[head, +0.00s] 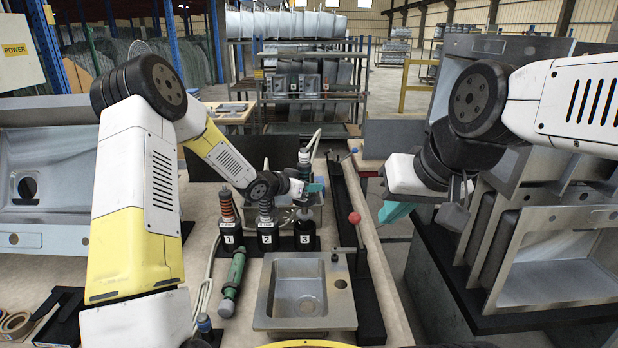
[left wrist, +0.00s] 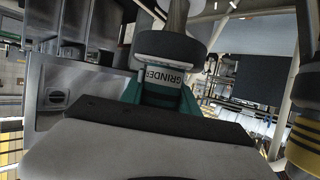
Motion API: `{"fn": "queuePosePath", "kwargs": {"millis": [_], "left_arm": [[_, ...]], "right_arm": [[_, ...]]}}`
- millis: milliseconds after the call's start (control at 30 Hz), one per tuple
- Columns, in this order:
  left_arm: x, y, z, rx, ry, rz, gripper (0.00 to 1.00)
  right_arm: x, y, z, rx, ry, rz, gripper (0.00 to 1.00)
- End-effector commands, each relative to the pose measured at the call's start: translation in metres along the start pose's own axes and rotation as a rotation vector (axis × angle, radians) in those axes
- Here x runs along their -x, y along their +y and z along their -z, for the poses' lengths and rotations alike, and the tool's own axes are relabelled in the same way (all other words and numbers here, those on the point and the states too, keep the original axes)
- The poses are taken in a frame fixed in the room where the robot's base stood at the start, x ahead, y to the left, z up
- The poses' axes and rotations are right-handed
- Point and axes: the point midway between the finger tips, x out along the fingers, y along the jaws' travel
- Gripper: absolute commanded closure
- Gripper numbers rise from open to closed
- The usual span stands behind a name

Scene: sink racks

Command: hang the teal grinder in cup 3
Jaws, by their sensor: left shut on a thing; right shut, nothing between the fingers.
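My left gripper (head: 314,187) is shut on the grinder (head: 304,158), directly over cup 3 (head: 304,238). The grinder looks upright, with a cable rising from its top. In the left wrist view its "GRINDER" label (left wrist: 164,75) sits close before the hand, with teal on both sides and a dark round collar above. Its dark lower part appears at the mouth of cup 3; I cannot tell whether it is seated or just above. My right gripper (head: 395,212) is shut and empty, off to the right of the bench.
Stacked sinks (head: 570,245) fill the right.

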Motion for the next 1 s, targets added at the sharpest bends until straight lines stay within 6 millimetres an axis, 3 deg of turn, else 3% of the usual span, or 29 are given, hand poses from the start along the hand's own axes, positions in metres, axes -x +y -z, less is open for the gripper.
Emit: {"fn": "queuePosePath", "kwargs": {"millis": [600, 1000], "left_arm": [[-0.026, 0.000, -0.058, 0.000, 0.004, -0.001, 1.00], [-0.032, 0.000, -0.072, -0.002, 0.006, 0.000, 1.00]], "right_arm": [[0.000, 0.000, 0.000, 0.000, 0.000, 0.000, 1.00], [0.000, 0.000, 0.000, 0.000, 0.000, 0.000, 1.00]]}}
